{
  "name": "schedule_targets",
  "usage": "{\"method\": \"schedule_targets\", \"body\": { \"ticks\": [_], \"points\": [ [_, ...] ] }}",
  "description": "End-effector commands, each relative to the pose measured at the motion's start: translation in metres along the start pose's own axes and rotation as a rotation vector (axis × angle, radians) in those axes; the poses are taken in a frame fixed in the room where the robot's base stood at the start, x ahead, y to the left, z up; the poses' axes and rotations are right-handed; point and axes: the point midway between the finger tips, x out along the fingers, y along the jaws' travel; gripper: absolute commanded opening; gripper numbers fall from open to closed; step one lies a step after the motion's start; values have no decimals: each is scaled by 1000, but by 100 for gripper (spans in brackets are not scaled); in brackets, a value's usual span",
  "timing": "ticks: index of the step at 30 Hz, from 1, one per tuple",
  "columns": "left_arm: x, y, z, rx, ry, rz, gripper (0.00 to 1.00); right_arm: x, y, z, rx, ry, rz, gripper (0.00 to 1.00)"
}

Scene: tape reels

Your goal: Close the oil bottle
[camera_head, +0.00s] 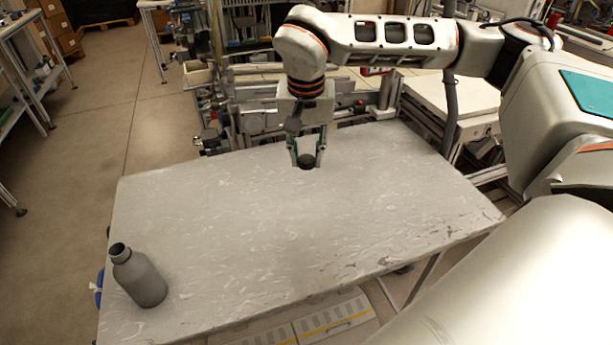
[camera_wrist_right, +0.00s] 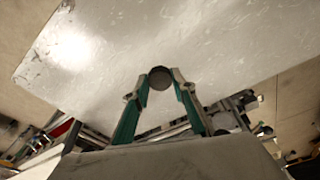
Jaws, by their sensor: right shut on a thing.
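A grey oil bottle (camera_head: 141,277) stands upright on the table at its near left corner. Its dark neck opening (camera_head: 119,249) is bare, with no cap on it. My right gripper (camera_head: 306,158) is over the far middle part of the table, pointing down, well to the right of the bottle. It is shut on a small dark round cap (camera_head: 306,162). In the right wrist view the cap (camera_wrist_right: 160,78) sits between the two fingertips (camera_wrist_right: 160,84). Whether the cap touches the table is hard to tell. My left gripper is not in view.
The grey table (camera_head: 270,220) is clear between the cap and the bottle. Metal frames and machine parts (camera_head: 250,115) stand behind its far edge. The bottle is close to the table's left edge.

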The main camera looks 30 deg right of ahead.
Motion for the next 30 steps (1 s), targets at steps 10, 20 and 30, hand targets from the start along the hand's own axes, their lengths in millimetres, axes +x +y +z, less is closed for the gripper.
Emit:
{"method": "schedule_targets", "body": {
  "ticks": [10,20,30],
  "points": [
    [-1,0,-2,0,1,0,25,-36,0,-5,-1,-1,0,18],
    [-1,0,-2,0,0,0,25,-36,0,-5,-1,-1,0,18],
    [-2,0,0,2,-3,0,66,-36,0,-5,-2,-1,0,18]
  ]
}}
